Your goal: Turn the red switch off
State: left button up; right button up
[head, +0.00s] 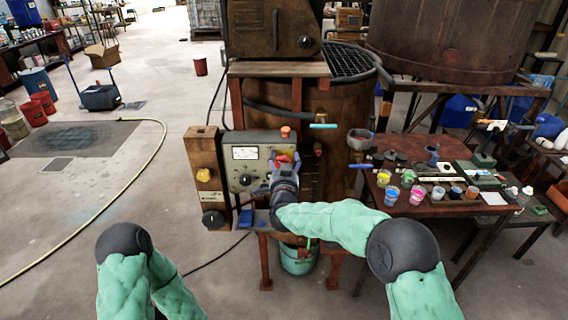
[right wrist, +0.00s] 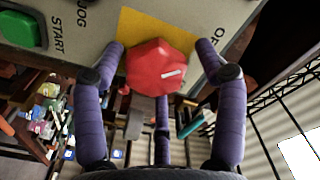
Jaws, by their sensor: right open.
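The red switch (right wrist: 160,66) is a faceted red knob on a yellow plate (right wrist: 140,22) in the right wrist view. A white mark on it points to the right, and a partly cut-off label starting "OF" is printed at upper right. My right gripper (right wrist: 162,52) is open, with purple fingers on either side of the knob; contact cannot be told. In the head view the right gripper (head: 284,168) is at the grey control panel (head: 242,174), and a bit of the red switch (head: 283,158) shows there, mostly hidden. My left gripper is outside the head view.
A green START button (right wrist: 20,30) is beside the switch. The panel has a meter (head: 245,153) and an orange-red button (head: 285,131) on top. A wooden board with a yellow knob (head: 204,175) stands to its left. A table with paint cups (head: 391,195) is at right.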

jog(key=shift+a, duration=0.1)
jog(key=s, duration=1.2)
jog(key=s+d+f+n+g+y, duration=0.1)
jog(key=s+d+f+n+g, duration=0.2)
jog(key=f, duration=1.1)
jog(key=s+d+f+n+g+y, duration=0.1)
jog(key=s+d+f+g, duration=0.3)
jog(key=f, duration=0.9)
jog(key=s+d+f+g+y, duration=0.1)
jog(key=s+f+g, duration=0.4)
jog(key=s, duration=0.8)
jog(key=s+d+f+g+y, duration=0.1)
jog(key=s+f+g, duration=0.4)
jog(key=s+f, duration=0.7)
jog(key=shift+s+d+n+g, duration=0.3)
jog(key=shift+s+n, duration=0.1)
jog(key=shift+s, duration=0.5)
